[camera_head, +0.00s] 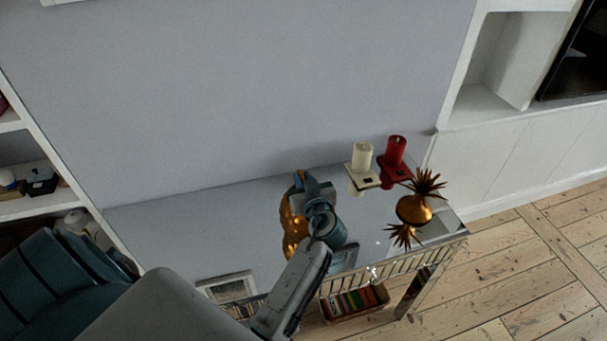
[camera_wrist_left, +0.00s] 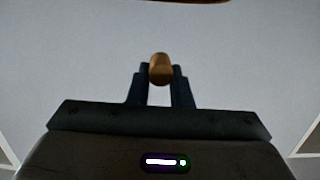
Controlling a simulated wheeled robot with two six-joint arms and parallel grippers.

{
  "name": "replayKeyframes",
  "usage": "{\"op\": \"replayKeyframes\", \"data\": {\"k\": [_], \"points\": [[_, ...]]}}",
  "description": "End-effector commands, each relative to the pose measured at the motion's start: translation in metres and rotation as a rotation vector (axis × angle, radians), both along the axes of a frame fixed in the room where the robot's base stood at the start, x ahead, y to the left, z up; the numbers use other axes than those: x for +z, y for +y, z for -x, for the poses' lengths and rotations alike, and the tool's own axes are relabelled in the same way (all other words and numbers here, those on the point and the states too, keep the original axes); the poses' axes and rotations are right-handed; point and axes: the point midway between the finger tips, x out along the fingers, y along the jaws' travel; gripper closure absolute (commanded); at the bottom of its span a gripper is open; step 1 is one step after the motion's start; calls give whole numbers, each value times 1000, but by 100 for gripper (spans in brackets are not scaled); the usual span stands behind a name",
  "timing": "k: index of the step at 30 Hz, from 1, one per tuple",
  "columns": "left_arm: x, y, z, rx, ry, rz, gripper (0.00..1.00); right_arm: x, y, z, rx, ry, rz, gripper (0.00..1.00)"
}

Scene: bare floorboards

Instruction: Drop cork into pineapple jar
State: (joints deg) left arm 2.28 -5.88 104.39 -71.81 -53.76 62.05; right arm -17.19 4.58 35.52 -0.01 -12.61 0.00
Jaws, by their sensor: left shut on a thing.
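My left gripper (camera_head: 301,180) is above the left-middle part of the mirrored table in the head view. In the left wrist view it is shut on the cork (camera_wrist_left: 160,68), a small brown cylinder between the fingertips. In the head view I cannot make out the cork. A golden pineapple jar (camera_head: 414,210) with spiky leaves stands on the table's right part, well to the right of the gripper; its reflection shows below it. My right gripper is in neither view.
A golden object (camera_head: 289,219) is partly hidden behind my left gripper. A cream candle (camera_head: 362,156) and a red candle (camera_head: 396,151) stand on holders behind the pineapple jar. Books (camera_head: 355,301) sit in a basket below the table. A dark teal seat (camera_head: 62,278) is at left.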

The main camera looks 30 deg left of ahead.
Motion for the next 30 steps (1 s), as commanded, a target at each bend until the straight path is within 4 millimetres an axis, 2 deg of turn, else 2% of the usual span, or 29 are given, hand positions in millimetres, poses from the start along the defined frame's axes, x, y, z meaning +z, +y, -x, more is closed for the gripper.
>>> {"op": "replayKeyframes", "data": {"k": [4,13,14,17,30], "points": [[-9,0,0,-1,1,-1,100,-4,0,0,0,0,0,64],[-9,0,0,-1,0,0,100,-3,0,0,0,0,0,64],[-9,0,0,-1,0,0,76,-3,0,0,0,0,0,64],[-9,0,0,-1,0,0,56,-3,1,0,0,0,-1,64],[-9,0,-3,-5,-1,0,56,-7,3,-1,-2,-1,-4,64]]}}
